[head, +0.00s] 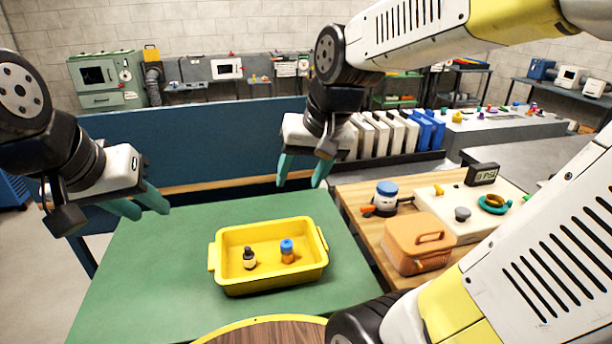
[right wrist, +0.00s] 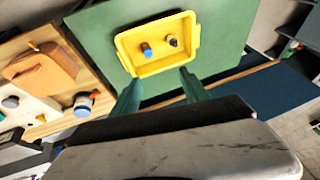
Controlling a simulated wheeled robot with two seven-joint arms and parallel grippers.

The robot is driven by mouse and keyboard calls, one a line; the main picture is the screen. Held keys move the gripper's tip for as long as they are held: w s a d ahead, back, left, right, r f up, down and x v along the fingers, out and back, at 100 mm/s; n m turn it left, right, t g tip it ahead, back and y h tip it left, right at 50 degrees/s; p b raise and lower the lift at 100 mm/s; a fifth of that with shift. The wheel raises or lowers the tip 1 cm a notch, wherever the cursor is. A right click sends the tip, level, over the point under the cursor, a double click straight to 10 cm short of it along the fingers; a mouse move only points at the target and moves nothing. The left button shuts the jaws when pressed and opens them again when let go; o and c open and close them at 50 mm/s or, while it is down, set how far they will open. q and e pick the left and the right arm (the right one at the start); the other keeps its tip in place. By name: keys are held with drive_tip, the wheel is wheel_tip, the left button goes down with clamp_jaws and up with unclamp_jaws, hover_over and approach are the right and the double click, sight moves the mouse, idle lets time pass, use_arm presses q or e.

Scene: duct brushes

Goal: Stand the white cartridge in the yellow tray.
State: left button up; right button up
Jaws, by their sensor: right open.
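The yellow tray (head: 270,280) lies on the green table top and also shows in the right wrist view (right wrist: 160,68). It holds a small dark-capped bottle (head: 249,259) and a small blue-capped orange bottle (head: 287,252), both upright. I see no white cartridge that I can name for certain. A white canister with a blue lid (head: 386,198) stands on the wooden surface right of the tray. My right gripper (head: 302,176) is open and empty, above and behind the tray; its fingers show in the right wrist view (right wrist: 160,88). My left gripper (head: 152,208) is open and empty, left of the tray.
A row of white and blue upright slabs (head: 372,138) stands behind the wooden surface. An orange case (head: 418,243), a white panel with small parts (head: 455,205) and a dark display (head: 482,174) are at the right. A blue partition (head: 190,145) rises behind. Green table space left of the tray is clear.

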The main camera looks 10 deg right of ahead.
drive_tip(key=s+d+r+n+t, duration=0.1)
drive_tip(key=s+d, duration=0.1)
drive_tip(key=s, duration=0.4)
drive_tip(key=shift+r+t, duration=0.35)
drive_tip(key=shift+t, duration=0.05)
drive_tip(key=shift+d, duration=0.15)
idle(0.5)
